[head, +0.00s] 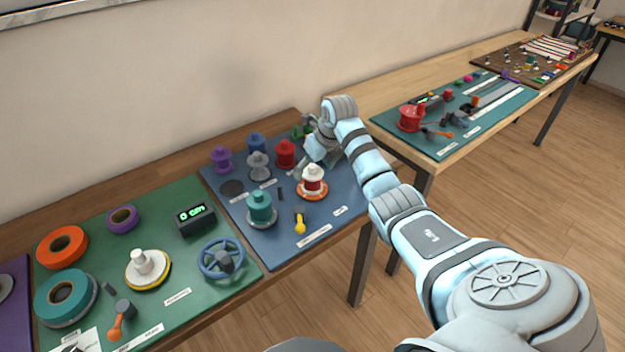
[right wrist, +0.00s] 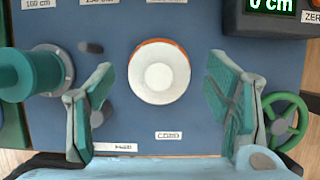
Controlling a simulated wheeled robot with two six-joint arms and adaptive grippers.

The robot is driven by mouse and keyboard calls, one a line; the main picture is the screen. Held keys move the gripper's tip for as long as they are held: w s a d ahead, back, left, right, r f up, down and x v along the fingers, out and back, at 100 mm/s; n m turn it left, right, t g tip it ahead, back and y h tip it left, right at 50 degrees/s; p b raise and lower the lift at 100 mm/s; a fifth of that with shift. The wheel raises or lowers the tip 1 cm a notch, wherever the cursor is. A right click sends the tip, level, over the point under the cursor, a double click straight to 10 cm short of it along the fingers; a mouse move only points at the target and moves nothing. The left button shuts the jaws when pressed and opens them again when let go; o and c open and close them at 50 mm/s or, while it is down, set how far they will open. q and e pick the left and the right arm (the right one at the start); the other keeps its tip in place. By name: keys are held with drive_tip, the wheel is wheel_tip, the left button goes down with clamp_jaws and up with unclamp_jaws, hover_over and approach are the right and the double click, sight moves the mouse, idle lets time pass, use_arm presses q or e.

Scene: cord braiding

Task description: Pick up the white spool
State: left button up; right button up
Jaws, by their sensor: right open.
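A white-topped spool (head: 313,172) with a red band stands upright on an orange-rimmed base on the blue mat (head: 335,215). The right wrist view shows its round white top (right wrist: 158,76) from above, with an orange edge around it. My right gripper (head: 316,158) is open and empty over the blue mat, close to this spool. In the right wrist view its two green-padded fingers stand apart on either side of the white top, with gaps on both sides. Another white spool (head: 146,264) stands on a yellow-rimmed disc on the green mat. My left gripper is not in view.
A teal spool (head: 260,206) stands left of the white-topped spool, and a red spool (head: 285,153) stands behind it. A green handwheel (right wrist: 286,121) and a dark display box (right wrist: 272,18) lie to the right in the wrist view.

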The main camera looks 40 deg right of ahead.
drive_tip(key=shift+w+f, duration=0.3)
drive_tip(key=shift+f, duration=0.35)
drive_tip(key=shift+r, duration=0.1)
drive_tip(key=c, duration=1.1)
